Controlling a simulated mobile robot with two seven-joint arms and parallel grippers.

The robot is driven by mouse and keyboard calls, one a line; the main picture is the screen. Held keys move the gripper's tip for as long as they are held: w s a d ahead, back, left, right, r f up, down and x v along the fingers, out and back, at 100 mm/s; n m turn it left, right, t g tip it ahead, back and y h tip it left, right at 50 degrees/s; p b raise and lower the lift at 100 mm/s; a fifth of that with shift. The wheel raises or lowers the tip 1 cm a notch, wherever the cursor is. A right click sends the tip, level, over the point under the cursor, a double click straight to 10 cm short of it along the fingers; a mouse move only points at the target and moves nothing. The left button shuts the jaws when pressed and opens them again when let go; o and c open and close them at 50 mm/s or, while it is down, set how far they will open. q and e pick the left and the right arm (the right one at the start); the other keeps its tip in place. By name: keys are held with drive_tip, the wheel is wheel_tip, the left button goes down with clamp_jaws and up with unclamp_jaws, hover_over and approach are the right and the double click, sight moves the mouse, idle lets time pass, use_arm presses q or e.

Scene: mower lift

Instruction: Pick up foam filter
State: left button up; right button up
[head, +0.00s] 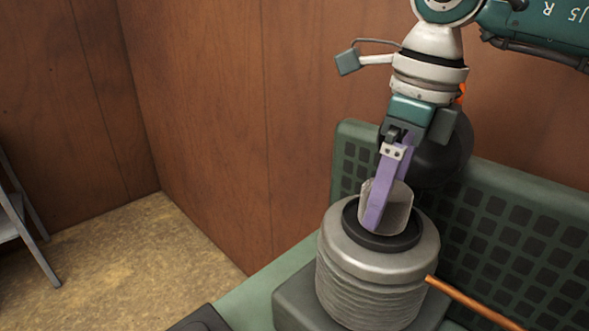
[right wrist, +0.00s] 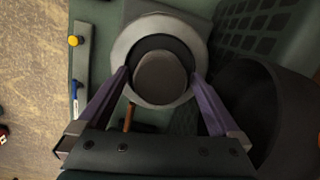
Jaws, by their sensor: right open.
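A pale grey, rounded piece, which looks like the foam filter (head: 400,207), stands in the black ring on top of a ribbed grey canister (head: 372,285). In the right wrist view the filter (right wrist: 160,80) is a grey-brown round shape inside the dark ring. My right gripper (head: 382,213) points down over the canister with its purple fingers. In the right wrist view the right gripper (right wrist: 160,74) is open, with one finger on each side of the filter and gaps visible between. The far finger is mostly hidden in the head view. My left gripper is not in view.
A green perforated panel (head: 510,225) rises behind the canister, with a dark rounded body (head: 445,150) close to my right gripper. An orange-brown rod (head: 470,300) runs beside the canister. A yellow knob (right wrist: 75,40) sits on a grey bar. Wooden walls enclose the left.

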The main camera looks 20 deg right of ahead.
drive_tip(key=shift+f, duration=0.25)
drive_tip(key=c, duration=1.2)
drive_tip(key=shift+c, duration=0.2)
drive_tip(key=shift+r, duration=0.2)
